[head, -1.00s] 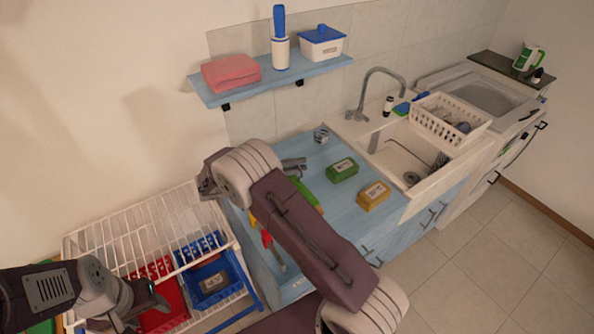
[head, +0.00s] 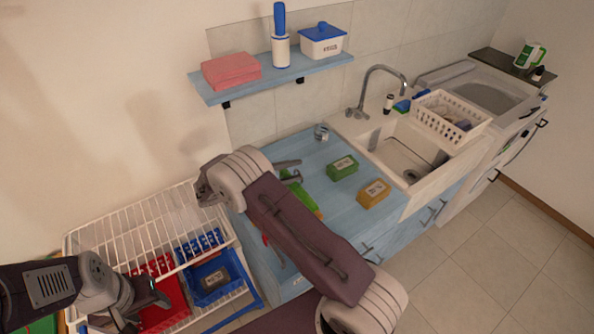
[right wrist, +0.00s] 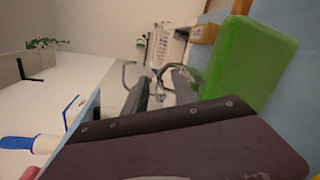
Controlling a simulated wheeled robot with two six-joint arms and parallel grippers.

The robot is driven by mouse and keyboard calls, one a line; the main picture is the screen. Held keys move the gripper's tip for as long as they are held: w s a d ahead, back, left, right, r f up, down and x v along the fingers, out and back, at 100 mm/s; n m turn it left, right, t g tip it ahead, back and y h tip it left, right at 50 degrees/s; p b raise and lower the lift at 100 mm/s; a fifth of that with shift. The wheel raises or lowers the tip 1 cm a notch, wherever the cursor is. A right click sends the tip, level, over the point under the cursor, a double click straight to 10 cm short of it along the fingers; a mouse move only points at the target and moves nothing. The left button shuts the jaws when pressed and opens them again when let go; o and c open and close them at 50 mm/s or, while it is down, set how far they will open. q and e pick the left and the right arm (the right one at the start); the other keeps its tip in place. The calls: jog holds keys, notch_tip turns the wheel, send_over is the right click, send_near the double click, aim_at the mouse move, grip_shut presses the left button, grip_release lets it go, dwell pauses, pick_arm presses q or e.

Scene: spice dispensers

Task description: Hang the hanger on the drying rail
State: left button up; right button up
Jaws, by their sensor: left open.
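No hanger can be made out for certain in either view. A white wire drying rack (head: 150,228) stands at the lower left in the head view; I cannot tell whether it is the drying rail. My left gripper (head: 150,298) is open near the front left of the rack, with nothing seen in it. My right gripper (head: 290,171) is over the blue counter, partly hidden by my own arm. In the right wrist view its fingers (right wrist: 163,92) are apart, with no held thing clear between them. A green piece (head: 304,193) shows beside my right arm, mostly hidden.
A green block (head: 342,168) and a yellow block (head: 373,194) lie on the blue counter (head: 325,205). A small can (head: 321,133) stands behind them. A blue shelf (head: 275,77) hangs above. Red (head: 166,302) and blue (head: 213,277) bins sit under the rack.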

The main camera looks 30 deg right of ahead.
jog(key=a+r+b, duration=0.1)
jog(key=a+b, duration=0.2)
jog(key=a, duration=0.7)
jog(key=s+d+f+g+y, duration=0.2)
jog(key=s+d+f+y, duration=0.25)
jog(key=s+y, duration=0.35)
jog(key=s+a+f+m+t+y, duration=0.3)
jog(key=s+a+m+y, duration=0.1)
jog(key=s+y, duration=0.4)
jog(key=shift+s+m, duration=0.6)
jog(key=shift+s, duration=0.45)
jog(key=shift+d, duration=0.1)
